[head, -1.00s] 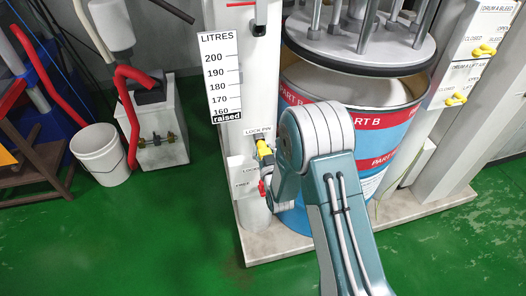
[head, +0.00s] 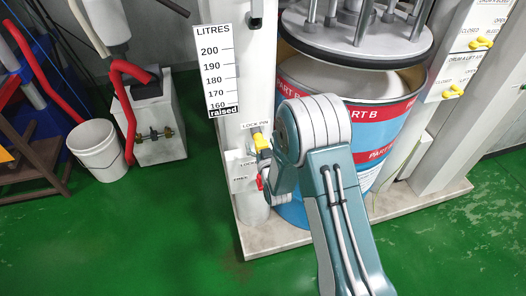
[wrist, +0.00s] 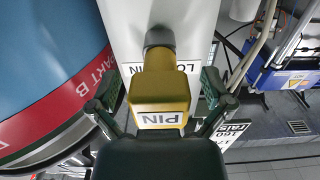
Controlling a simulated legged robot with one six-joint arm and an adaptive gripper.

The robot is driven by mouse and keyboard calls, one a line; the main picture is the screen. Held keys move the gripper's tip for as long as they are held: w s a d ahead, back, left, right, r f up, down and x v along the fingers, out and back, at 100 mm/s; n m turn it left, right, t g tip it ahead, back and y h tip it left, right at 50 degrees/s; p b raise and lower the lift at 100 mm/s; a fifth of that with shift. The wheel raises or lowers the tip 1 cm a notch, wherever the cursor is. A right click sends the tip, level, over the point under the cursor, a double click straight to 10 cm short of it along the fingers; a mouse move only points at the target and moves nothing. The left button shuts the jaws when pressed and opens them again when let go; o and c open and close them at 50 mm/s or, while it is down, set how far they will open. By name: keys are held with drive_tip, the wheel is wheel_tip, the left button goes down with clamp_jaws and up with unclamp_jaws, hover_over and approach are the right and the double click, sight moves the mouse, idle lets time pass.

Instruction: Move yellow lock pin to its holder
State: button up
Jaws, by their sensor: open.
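The yellow lock pin (head: 262,141) sits in the white post below a "LOCK PIN" label, partly covered by my arm in the head view. In the wrist view the pin (wrist: 160,97) is large and central, its "PIN" face towards me and its far end at a dark round collar (wrist: 160,37) on the post. My gripper (wrist: 160,82) is open, with one finger on each side of the pin. Whether the fingers touch it I cannot tell. In the head view my gripper is mostly hidden behind my arm. I cannot make out the holder for certain.
A red part (head: 260,183) is beside "LOCK" and "FREE" labels below the pin. A blue, white and red drum (head: 376,135) stands right of the post under a round plate (head: 350,48). A litres scale (head: 214,70) hangs left. Green floor is clear in front.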

drive_tip(key=v, duration=1.1)
drive_tip(key=shift+s, duration=0.15)
idle(0.5)
